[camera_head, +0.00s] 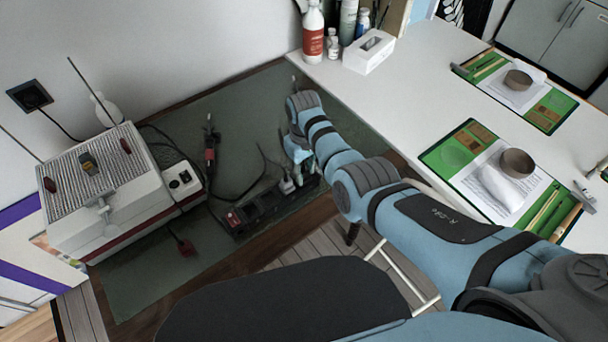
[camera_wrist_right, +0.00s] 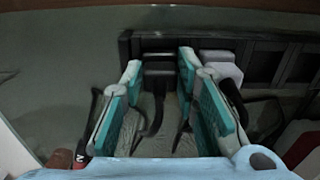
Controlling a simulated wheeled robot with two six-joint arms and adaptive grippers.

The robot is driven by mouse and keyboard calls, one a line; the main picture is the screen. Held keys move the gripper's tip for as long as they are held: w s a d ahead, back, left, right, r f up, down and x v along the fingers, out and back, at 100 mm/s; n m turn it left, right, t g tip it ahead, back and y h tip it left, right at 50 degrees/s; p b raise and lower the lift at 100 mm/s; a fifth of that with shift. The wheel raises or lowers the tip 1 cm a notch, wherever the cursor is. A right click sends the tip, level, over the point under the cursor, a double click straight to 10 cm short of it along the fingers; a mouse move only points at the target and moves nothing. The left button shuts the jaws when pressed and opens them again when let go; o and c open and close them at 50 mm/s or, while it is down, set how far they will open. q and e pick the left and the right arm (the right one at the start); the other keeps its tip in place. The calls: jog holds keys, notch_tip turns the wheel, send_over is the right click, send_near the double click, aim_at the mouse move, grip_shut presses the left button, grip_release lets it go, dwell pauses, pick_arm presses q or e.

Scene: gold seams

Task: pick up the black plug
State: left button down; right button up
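A dark power strip (camera_head: 262,208) lies on the green mat, with a red switch at its left end. It also shows in the wrist view (camera_wrist_right: 262,58). The black plug (camera_wrist_right: 158,66) appears seated in the strip, with a dark cable running from it toward my palm. My right gripper (camera_wrist_right: 159,72) is open, its teal-padded fingers on either side of the plug; I cannot tell whether they touch it. In the head view, my right gripper (camera_head: 299,164) hangs over the right part of the strip and hides much of it. My left gripper is not in view.
A white plug (camera_head: 287,185) sits in the strip beside the gripper; it also shows in the wrist view (camera_wrist_right: 222,68). A grey machine (camera_head: 140,225) stands left.

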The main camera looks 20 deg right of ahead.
grip_shut()
notch_tip(320, 180, up, 20)
jog(key=p, duration=0.7)
notch_tip(320, 180, up, 5)
jog(key=p, duration=0.6)
send_over(304, 169)
jog(key=shift+b, duration=0.3)
